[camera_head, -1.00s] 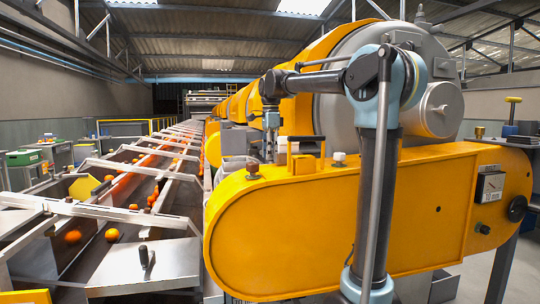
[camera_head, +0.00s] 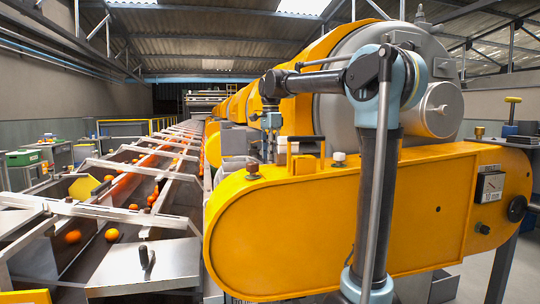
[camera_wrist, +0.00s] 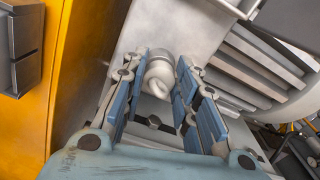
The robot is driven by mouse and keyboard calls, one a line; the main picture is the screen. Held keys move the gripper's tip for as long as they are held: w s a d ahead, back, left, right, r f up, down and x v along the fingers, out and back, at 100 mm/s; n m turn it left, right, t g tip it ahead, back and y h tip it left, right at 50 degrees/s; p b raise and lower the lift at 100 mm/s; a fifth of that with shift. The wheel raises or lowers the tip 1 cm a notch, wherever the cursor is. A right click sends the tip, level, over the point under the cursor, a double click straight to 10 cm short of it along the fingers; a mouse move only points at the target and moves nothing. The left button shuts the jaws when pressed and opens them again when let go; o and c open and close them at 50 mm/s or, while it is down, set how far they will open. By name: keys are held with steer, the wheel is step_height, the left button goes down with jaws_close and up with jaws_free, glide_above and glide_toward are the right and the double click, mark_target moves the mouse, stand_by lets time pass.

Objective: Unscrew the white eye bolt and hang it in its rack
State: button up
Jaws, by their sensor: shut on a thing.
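The white eye bolt (camera_wrist: 160,78) stands between my gripper's blue fingers in the wrist view, its rounded ring end toward the camera. My gripper (camera_wrist: 162,72) is shut on it, one finger on each side. The bolt's lower end and thread are hidden, so I cannot tell how far it sits in the pale grey plate (camera_wrist: 118,58) behind it. In the head view my gripper (camera_head: 268,150) points down behind the yellow guard's top edge, and the bolt is not visible there. I cannot make out the rack for certain in either view.
The big yellow guard (camera_head: 350,225) fills the front, with a yellow-black handle (camera_head: 306,150) and knobs on top. A grey box-like fitting (camera_wrist: 25,45) is on the yellow panel at left in the wrist view. Grey slats (camera_wrist: 245,60) lie right. Oranges (camera_head: 112,234) lie on the conveyor at left.

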steer(key=shift+n, duration=0.4)
steer(key=shift+n, duration=0.9)
steer(key=shift+n, duration=0.8)
steer(key=shift+d+n, duration=0.1)
steer(key=shift+n, duration=0.8)
steer(key=shift+n, duration=0.9)
